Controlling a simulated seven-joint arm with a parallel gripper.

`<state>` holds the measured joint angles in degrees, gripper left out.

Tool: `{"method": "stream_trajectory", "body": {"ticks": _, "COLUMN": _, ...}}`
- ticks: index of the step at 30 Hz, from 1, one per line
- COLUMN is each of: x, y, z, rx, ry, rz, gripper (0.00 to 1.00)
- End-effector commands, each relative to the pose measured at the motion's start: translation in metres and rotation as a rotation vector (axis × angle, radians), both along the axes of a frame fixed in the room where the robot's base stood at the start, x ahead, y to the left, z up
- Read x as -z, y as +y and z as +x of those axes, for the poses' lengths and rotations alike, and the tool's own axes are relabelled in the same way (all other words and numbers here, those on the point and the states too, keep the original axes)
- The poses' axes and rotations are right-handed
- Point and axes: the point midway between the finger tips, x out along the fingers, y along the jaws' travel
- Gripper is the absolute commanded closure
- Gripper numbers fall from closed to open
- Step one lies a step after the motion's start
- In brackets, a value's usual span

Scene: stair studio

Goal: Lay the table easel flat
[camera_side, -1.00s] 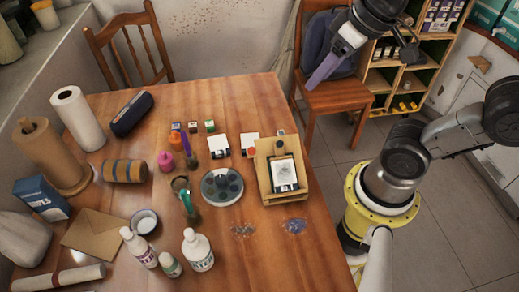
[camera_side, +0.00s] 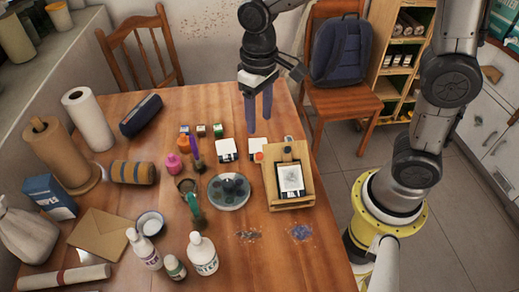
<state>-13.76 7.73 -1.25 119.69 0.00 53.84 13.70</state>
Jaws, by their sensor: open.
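The table easel (camera_side: 305,188) is a small wooden frame on the right part of the table. Its panel looks raised at a tilt, and a framed picture (camera_side: 290,179) rests on its front. How its back is propped is hidden. My gripper (camera_side: 258,128) points down behind and to the left of the easel, above the table. Its two long bluish fingers are apart with nothing between them, and it does not touch the easel.
A round palette (camera_side: 228,191) lies left of the easel. White cards (camera_side: 227,150) and small paint pots (camera_side: 218,130) lie near my fingers. Bottles (camera_side: 202,254) stand in front. A chair with a backpack (camera_side: 341,50) is behind. The front right table area is mostly clear.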

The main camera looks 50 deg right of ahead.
Motion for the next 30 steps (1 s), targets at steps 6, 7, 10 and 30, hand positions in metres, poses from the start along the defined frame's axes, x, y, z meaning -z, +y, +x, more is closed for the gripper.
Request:
{"method": "stream_trajectory", "body": {"ticks": 6, "x": 0.044, "y": -0.001, "z": -0.002, "rx": 0.001, "ry": 0.008, "rz": -0.002, "gripper": 0.44}}
{"method": "stream_trajectory", "body": {"ticks": 7, "x": 0.050, "y": -0.001, "z": -0.001, "rx": 0.001, "ry": 0.007, "rz": -0.002, "gripper": 0.44}}
{"method": "stream_trajectory", "body": {"ticks": 10, "x": 0.070, "y": -0.001, "z": -0.002, "rx": 0.001, "ry": 0.007, "rz": -0.002, "gripper": 0.44}}
{"method": "stream_trajectory", "body": {"ticks": 30, "x": 0.115, "y": 0.000, "z": 0.000, "rx": 0.001, "ry": -0.001, "rz": 0.000, "gripper": 0.44}}
